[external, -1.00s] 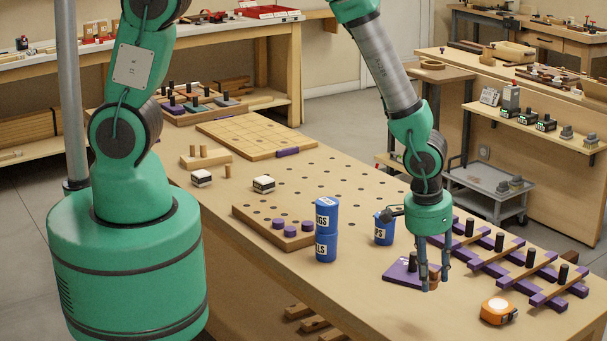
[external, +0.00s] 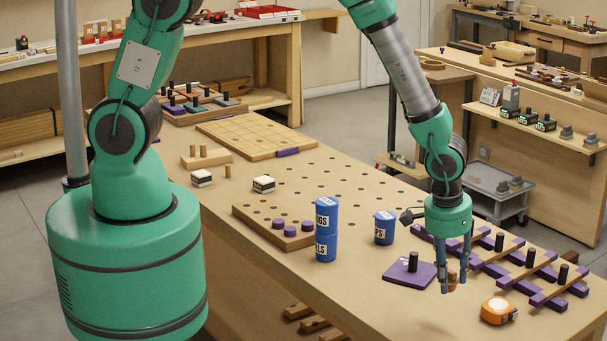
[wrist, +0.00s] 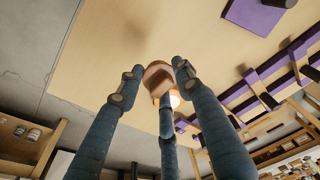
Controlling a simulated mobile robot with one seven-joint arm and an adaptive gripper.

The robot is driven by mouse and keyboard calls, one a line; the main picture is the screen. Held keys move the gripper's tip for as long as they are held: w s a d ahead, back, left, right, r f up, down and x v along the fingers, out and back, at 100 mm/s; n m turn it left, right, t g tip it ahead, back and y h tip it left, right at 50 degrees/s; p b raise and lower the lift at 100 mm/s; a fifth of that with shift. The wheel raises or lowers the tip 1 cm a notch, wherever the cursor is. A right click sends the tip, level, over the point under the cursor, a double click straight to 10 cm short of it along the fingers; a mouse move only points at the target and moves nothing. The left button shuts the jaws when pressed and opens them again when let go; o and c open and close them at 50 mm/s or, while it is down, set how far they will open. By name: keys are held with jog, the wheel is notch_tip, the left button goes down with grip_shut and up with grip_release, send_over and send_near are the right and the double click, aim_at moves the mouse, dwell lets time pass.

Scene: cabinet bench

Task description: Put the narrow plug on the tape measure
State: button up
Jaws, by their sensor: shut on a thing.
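My gripper (external: 452,286) is shut on a small brown plug (external: 452,278), held above the bench. In the wrist view the plug (wrist: 156,75) sits between the fingertips, and the fingers hide part of it. The orange tape measure (external: 497,311) with a pale top lies on the bench to the right of and nearer the camera than my gripper. In the wrist view the tape measure (wrist: 174,100) shows only partly, behind a finger and the plug.
A purple plate (external: 398,278) with a black peg lies left of my gripper. A purple and wood lattice rack (external: 540,297) with several black pegs stands to the right. Blue labelled cans (external: 326,248) stand farther left. The bench's near edge is clear.

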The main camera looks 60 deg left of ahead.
jog(key=w+d, duration=0.2)
jog(key=w, duration=0.1)
jog(key=w+d, duration=0.3)
jog(key=w, duration=0.1)
jog(key=w+d+f, duration=0.1)
jog(key=w+d, duration=0.1)
jog(key=w, duration=0.2)
jog(key=shift+d+f+p, duration=0.1)
jog(key=shift+d+p, duration=0.2)
jog(key=shift+p, duration=0.1)
jog(key=shift+s+f, duration=0.1)
jog(key=shift+f, duration=1.7)
jog(key=shift+f, duration=0.1)
jog(key=o, duration=0.8)
jog(key=r, duration=0.4)
jog(key=s+r, duration=0.1)
jog(key=r, duration=0.7)
jog(key=shift+s+a, duration=0.1)
jog(key=shift+s, duration=0.3)
